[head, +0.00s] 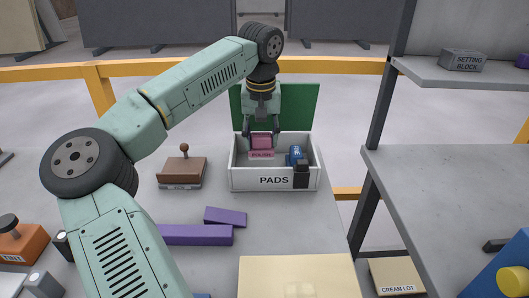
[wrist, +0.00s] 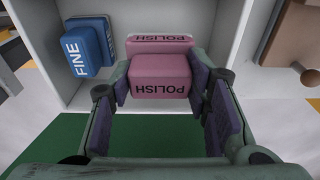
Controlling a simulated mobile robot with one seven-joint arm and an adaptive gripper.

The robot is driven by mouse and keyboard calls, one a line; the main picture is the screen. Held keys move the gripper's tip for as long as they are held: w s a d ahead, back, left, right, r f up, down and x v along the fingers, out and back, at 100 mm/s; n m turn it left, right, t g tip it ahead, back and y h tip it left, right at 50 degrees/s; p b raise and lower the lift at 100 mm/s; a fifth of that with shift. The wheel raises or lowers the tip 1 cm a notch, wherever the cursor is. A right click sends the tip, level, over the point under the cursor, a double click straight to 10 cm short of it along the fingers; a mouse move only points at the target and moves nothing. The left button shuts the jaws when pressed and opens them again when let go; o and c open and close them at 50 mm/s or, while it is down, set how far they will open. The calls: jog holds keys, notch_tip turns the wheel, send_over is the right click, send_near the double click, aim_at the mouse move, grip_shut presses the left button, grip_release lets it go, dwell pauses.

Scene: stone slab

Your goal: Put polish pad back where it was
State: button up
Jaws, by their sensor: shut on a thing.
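The pink polish pad (head: 262,141) is between the fingers of my gripper (head: 262,137), inside the white box marked PADS (head: 242,181). In the wrist view the pad (wrist: 161,73), lettered POLISH, sits between the two fingers (wrist: 163,92). A second pink face marked POLISH (wrist: 160,43) shows right beyond it; it also shows low in the box in the head view (head: 261,155). I cannot tell whether it is a separate piece, or whether the held pad touches the box floor.
A blue pad marked FINE (wrist: 89,47) stands in the box, with a dark block (head: 301,175) at the front right corner. The green lid (head: 300,105) stands open behind. A brown handled block (head: 183,172) and purple bars (head: 195,235) lie left and in front.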

aim_at(262, 147)
jog(key=shift+d+f+p, duration=0.1)
jog(key=shift+f+p, duration=0.3)
jog(key=shift+f, duration=1.85)
jog(key=shift+f, duration=0.2)
jog(key=o, duration=1.1)
jog(key=shift+o, duration=0.2)
notch_tip(262, 147, up, 12)
jog(key=s+b, duration=0.1)
jog(key=shift+s+r+b, duration=0.15)
jog(key=shift+s+b, duration=0.1)
jog(key=shift+b, duration=0.1)
